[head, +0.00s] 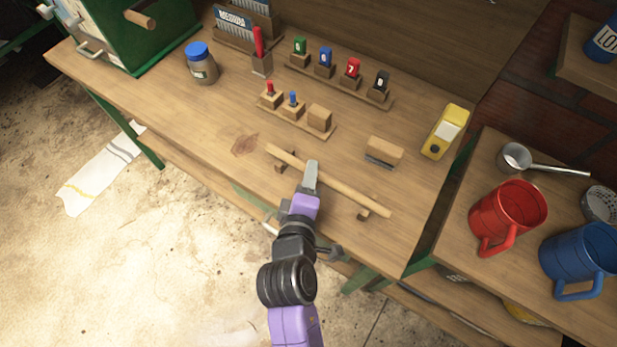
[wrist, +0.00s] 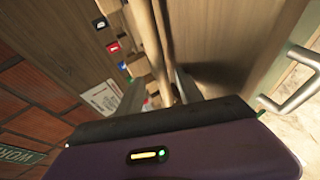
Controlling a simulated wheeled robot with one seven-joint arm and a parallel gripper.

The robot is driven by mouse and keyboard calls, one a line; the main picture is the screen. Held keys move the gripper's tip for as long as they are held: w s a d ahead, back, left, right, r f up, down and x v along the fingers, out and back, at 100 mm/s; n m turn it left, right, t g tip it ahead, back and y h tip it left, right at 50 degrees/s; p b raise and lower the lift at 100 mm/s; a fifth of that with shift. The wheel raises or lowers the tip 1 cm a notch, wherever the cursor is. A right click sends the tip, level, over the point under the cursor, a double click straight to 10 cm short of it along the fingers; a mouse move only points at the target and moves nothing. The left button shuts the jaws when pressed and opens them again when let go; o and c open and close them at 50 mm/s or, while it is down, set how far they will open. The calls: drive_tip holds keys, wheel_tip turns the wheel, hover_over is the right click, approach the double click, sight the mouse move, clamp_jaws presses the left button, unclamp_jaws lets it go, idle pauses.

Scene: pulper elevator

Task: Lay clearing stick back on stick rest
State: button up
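The clearing stick (head: 345,190), a long pale wooden rod, lies slantwise near the front of the bench. Its ends are at or just over the two small wooden blocks of the stick rest (head: 364,214); whether it touches both is hard to tell. My gripper (head: 311,172) is at the middle of the stick, coming from the front. In the wrist view, the stick (wrist: 149,38) runs down between my two fingers (wrist: 158,93), which stand apart with space beside the stick. The stick's lower part there is partly hidden by my gripper body.
Behind are small blocks with coloured pegs (head: 293,103), numbered pieces on a rack (head: 340,75) and a blue-lidded jar (head: 201,64). A wooden-backed brush (head: 384,152) and yellow device (head: 444,131) stand right. Red (head: 508,213) and blue (head: 580,252) mugs are on the side table.

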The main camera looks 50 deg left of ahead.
drive_tip(key=shift+b+v, duration=0.3)
drive_tip(key=shift+v, duration=3.65)
